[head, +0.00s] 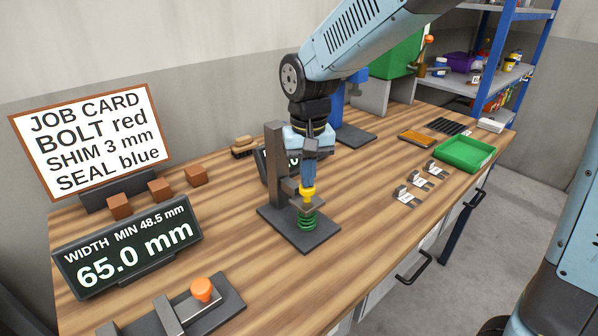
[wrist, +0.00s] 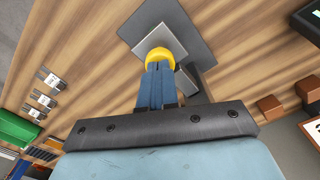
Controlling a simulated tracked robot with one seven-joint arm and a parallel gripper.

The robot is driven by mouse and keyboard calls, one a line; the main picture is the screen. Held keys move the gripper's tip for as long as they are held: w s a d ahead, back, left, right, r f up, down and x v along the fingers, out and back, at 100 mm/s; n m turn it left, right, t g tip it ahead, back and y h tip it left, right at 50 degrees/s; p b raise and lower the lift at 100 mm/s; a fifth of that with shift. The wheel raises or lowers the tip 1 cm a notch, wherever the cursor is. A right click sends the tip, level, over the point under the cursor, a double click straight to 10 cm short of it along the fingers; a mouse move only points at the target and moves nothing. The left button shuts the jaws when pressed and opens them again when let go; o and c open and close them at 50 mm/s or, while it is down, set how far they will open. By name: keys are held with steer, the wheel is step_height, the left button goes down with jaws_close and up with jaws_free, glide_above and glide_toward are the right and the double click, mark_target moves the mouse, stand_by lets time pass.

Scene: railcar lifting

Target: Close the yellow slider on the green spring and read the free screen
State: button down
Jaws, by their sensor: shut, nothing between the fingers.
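The yellow slider knob (head: 308,194) sits above a grey plate on the green spring (head: 307,220), which stands upright on the dark base of a post stand (head: 276,160). My gripper (head: 308,186) points down with its fingers shut and empty, right at the top of the yellow knob. In the wrist view the yellow knob (wrist: 160,54) shows just beyond the blue fingertips (wrist: 158,66); I cannot tell whether they touch. A small dark screen (head: 264,165) stands behind the post, mostly hidden by the post and my gripper; its reading cannot be made out.
Front left, a screen (head: 128,248) reads WIDTH MIN 48.5 mm, 65.0 mm, near a fixture with an orange knob (head: 202,289). A job card (head: 92,138) and brown blocks (head: 160,189) stand behind. Metal clips (head: 422,181) and a green tray (head: 465,153) lie right.

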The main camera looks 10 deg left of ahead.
steer(key=shift+r, duration=0.15)
stand_by(0.4)
step_height(320, 180, up, 10)
stand_by(1.4)
steer(key=s+d+r+m+t+y, duration=0.1)
steer(key=d+r, duration=0.1)
steer(key=d, duration=0.7)
steer(key=s+d+r+m+t, duration=0.1)
steer(key=s+d+t, duration=0.1)
steer(key=d, duration=0.7)
steer(key=s+d+f+m+t+h, duration=0.1)
steer(key=s+d+f+m+t, duration=0.1)
steer(key=s+d, duration=0.6)
steer(key=d, duration=0.4)
steer(key=shift+t, duration=0.3)
